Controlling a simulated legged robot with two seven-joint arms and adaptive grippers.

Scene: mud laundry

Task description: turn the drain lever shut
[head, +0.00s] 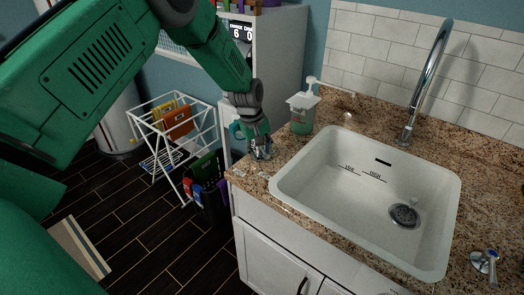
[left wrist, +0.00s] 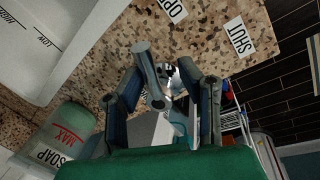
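My left gripper (head: 258,148) is over the left corner of the granite counter, beside the sink (head: 310,190). In the left wrist view its two fingers (left wrist: 165,90) stand apart. The drain lever, a grey rounded handle (left wrist: 148,70) with chrome behind it, shows between them; I cannot tell whether the fingers touch it. White labels reading OPEN (left wrist: 172,10) and SHUT (left wrist: 240,40) lie on the counter beyond the fingers. In the head view the gripper mostly hides the lever. The sink drain (head: 404,215) is dark and round. My right gripper is not in view.
A soap dispenser (head: 302,110) stands close behind the gripper. A chrome faucet (head: 415,90) rises behind the sink.

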